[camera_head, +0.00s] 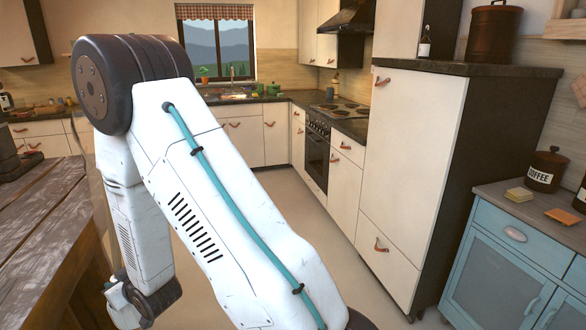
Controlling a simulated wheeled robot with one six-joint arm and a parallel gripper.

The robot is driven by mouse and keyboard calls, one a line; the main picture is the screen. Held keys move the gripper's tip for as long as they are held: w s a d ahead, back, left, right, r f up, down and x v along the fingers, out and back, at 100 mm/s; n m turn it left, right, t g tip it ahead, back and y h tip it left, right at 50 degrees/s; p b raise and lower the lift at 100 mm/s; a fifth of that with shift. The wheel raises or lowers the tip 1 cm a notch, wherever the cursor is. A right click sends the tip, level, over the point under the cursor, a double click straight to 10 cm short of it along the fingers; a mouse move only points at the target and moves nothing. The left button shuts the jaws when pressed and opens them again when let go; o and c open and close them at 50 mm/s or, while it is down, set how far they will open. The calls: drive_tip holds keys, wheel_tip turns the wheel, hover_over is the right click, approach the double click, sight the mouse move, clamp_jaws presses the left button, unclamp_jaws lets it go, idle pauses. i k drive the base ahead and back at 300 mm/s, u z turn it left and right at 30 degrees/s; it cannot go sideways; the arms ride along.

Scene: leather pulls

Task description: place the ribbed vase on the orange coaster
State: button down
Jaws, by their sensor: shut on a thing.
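The orange coaster (562,216) is a small flat square on top of the blue cabinet at the right. No ribbed vase can be made out in this view. My arm fills the left and middle of the picture and bends down to the lower left. Its wrist shows near the bottom edge, beside the wooden table. The fingers of my gripper and anything between them are not visible.
A wooden table (45,235) stands left. A tall white cupboard (400,150) stands beyond open floor (310,225).

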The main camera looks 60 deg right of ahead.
sight(563, 215)
drive_tip(key=z, duration=1.45)
